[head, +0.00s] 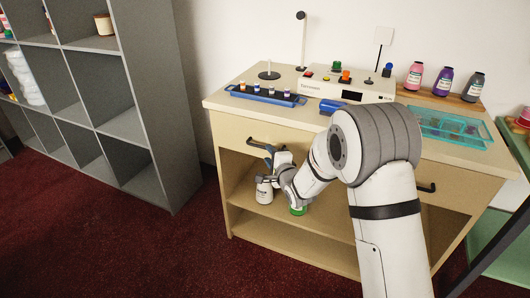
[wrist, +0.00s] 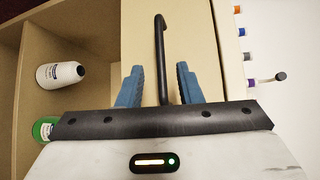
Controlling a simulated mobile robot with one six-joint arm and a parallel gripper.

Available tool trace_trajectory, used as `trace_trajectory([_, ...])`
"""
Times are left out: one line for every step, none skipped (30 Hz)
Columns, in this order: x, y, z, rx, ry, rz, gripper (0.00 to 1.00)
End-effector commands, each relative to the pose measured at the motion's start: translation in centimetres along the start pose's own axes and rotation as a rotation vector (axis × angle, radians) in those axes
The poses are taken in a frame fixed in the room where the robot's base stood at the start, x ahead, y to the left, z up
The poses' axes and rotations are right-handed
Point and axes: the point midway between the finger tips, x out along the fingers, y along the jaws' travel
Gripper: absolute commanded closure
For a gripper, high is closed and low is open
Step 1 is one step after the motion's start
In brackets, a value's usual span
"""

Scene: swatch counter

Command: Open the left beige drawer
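The left beige drawer (head: 232,130) is in the upper left of the counter's cabinet, and its front looks flush with it. Its black bar handle (head: 252,143) is partly covered by my gripper (head: 270,154) in the head view. In the wrist view the drawer front (wrist: 191,30) fills the middle, with the handle (wrist: 160,42) running up the picture. My gripper (wrist: 160,84) is open, its blue fingers one on each side of the handle's near end. Gaps show between fingers and handle; I see no grip on it.
Below the drawer is an open shelf with a white bottle (head: 264,191) and a green container (head: 298,209). On the countertop stand a blue tray (head: 262,95), a white device (head: 345,85) and a teal tray (head: 455,127). A grey shelf unit (head: 160,120) stands left.

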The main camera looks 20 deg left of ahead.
Motion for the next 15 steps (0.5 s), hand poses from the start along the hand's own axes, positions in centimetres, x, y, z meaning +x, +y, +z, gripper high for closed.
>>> trace_trajectory([0.8, 0.0, 0.0, -0.001, -0.001, -0.002, 0.68])
trace_trajectory([1.3, 0.0, 0.0, -0.001, 0.0, -0.001, 0.68])
trace_trajectory([2.0, 0.1, 0.0, -0.001, 0.0, 0.0, 0.68])
trace_trajectory([2.5, 0.0, 0.0, -0.002, 0.0, -0.002, 0.68])
trace_trajectory([3.0, 0.0, 0.0, -0.002, 0.0, 0.0, 0.68])
trace_trajectory([3.6, 0.1, 0.0, -0.002, 0.0, 0.001, 0.68])
trace_trajectory([4.1, 0.0, 0.1, -0.002, 0.0, 0.0, 0.68])
trace_trajectory([4.5, 0.0, 0.1, -0.003, 0.0, 0.0, 0.68])
trace_trajectory([5.0, 0.0, 0.0, -0.003, 0.001, 0.001, 0.68])
trace_trajectory([5.3, 0.1, 0.0, -0.002, 0.001, 0.001, 0.68])
trace_trajectory([5.6, 0.0, 0.0, -0.002, 0.001, 0.001, 0.68])
trace_trajectory([6.0, 0.0, 0.0, -0.002, 0.001, 0.0, 0.68])
trace_trajectory([6.1, 0.0, 0.0, -0.002, 0.001, 0.001, 0.68])
trace_trajectory([6.3, 0.0, 0.0, -0.002, 0.001, 0.001, 0.68])
trace_trajectory([6.5, 0.0, 0.0, -0.002, 0.001, 0.001, 0.68])
